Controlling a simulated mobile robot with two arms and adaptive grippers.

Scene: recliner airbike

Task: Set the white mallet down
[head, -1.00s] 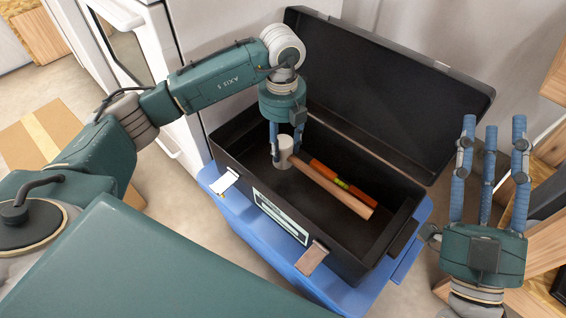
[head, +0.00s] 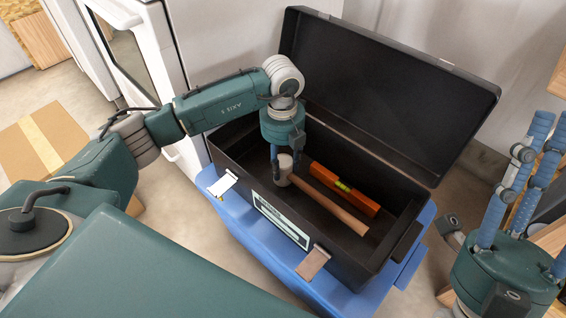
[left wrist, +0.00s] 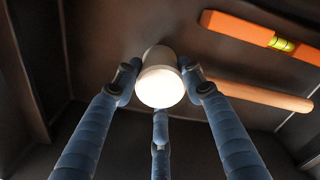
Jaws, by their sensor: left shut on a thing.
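The white mallet has a pale cylindrical head (head: 284,163) and a brown wooden handle (head: 333,202). It is inside the open black toolbox (head: 345,262), low near the floor, with the handle running toward the lower right. Whether it touches the floor I cannot tell. My left gripper (head: 284,174) points down into the box, its fingers shut around the mallet head. The left wrist view shows the bright round head (left wrist: 160,85) between the three blue fingers. My right gripper (head: 532,140) is outside the box at the right, fingers extended, open and empty.
An orange spirit level (head: 360,196) lies in the toolbox beside the mallet handle, toward the lid (head: 400,85), which stands open. The toolbox sits on a blue bin (head: 265,250). A cardboard box (head: 30,150) and a white cabinet (head: 160,50) are at the left.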

